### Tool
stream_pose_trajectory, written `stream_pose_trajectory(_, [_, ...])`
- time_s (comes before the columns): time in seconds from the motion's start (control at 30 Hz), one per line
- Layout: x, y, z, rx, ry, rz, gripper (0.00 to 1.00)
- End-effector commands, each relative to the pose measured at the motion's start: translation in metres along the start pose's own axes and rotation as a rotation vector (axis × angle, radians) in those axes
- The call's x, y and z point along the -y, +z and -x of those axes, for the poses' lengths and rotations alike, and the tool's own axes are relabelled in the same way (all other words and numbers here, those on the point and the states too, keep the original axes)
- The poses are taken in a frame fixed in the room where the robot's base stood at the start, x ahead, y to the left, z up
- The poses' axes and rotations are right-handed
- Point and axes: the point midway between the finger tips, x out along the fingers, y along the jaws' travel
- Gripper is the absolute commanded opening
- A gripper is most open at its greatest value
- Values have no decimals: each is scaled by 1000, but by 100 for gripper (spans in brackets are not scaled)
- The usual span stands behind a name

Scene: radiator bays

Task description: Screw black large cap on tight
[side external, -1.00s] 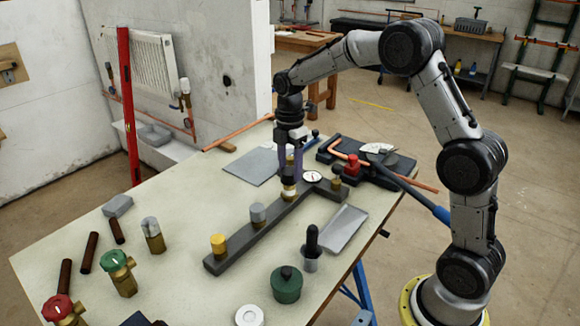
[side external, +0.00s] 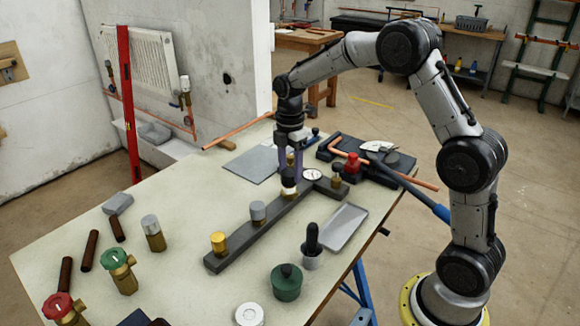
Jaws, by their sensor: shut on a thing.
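The black large cap (side external: 289,181) sits at the top of a brass fitting on the dark grey bar (side external: 237,247), with a pale band just below it. My gripper (side external: 290,174) points straight down over this fitting, its purple fingers shut on the cap. The fingers partly hide the cap, and a small brass-coloured part shows between them. I cannot tell how far the cap is seated on its thread.
On the same bar stand a yellow cap (side external: 218,238), a grey cap (side external: 257,210) and a bare brass fitting (side external: 336,182). A round gauge (side external: 312,174) lies close right of my gripper. A metal tray (side external: 341,226) and a green pot (side external: 287,282) are nearer.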

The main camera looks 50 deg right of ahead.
Motion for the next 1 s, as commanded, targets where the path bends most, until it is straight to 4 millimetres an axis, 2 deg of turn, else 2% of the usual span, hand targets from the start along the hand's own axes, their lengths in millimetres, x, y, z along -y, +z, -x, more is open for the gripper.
stream_pose_trajectory(0.83, [0,0,-11,0,1,0,0])
stream_pose_trajectory(0.87, [0,0,-10,0,1,0,58])
stream_pose_trajectory(1.0, [0,0,-10,0,1,0,83])
